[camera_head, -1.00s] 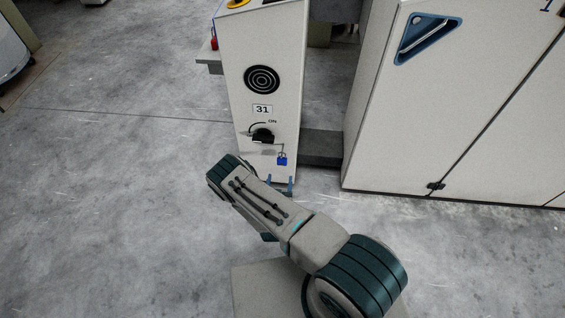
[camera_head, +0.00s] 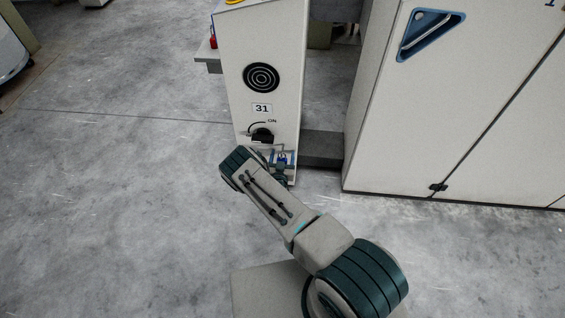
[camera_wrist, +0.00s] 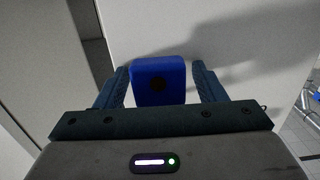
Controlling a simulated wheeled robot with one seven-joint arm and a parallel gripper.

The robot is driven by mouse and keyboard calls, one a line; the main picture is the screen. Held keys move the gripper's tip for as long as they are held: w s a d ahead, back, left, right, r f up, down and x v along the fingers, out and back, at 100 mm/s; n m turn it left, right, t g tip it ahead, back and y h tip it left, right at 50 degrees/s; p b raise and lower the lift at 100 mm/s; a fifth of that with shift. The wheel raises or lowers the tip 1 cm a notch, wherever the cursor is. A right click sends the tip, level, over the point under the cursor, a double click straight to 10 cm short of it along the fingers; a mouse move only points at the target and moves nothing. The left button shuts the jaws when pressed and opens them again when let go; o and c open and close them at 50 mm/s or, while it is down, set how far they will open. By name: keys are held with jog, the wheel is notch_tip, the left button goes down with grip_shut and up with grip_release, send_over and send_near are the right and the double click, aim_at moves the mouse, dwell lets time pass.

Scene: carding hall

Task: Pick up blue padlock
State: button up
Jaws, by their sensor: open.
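The blue padlock (camera_head: 282,158) hangs low on the front of the white cabinet numbered 31, just below and right of the black rotary switch (camera_head: 262,136). In the wrist view the padlock (camera_wrist: 161,82) shows its blue face with a dark round spot. My gripper (camera_wrist: 164,84) is open, with one finger on each side of the padlock and a small gap to each. It also shows in the head view (camera_head: 282,164), partly behind my arm. The padlock's shackle is hidden in the wrist view.
The white cabinet (camera_head: 268,98) has a round black grille above the label. A larger white machine housing (camera_head: 400,120) with a blue triangular handle recess stands to the right. The grey concrete floor (camera_head: 110,190) is open on the left.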

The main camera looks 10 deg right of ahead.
jog(key=shift+c, duration=0.3)
jog(key=c, duration=1.1)
jog(key=shift+o, duration=0.2)
jog(key=shift+r, duration=0.15)
